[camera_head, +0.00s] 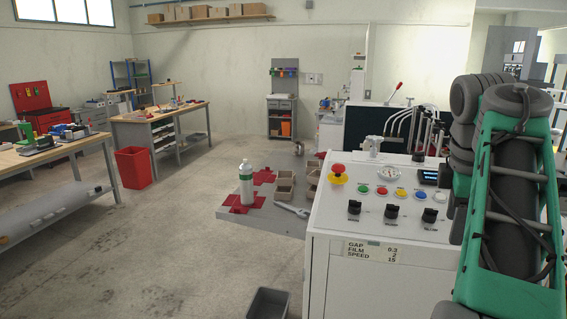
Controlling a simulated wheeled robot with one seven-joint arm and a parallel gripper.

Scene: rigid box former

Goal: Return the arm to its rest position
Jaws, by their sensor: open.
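My arm (515,190), green and dark grey, stands upright at the right edge of the head view, in front of the right part of the white machine. Its upper part bends at a grey joint near the top. A dark cable runs along the green link. My gripper is not in view, so its jaws cannot be seen here.
The white machine (335,284) has a control panel with a red emergency button (338,170), coloured buttons and black knobs. A grey table (268,222) beside it holds a white bottle (246,184), small trays and a wrench (293,210). A dark bin (268,304) stands below.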

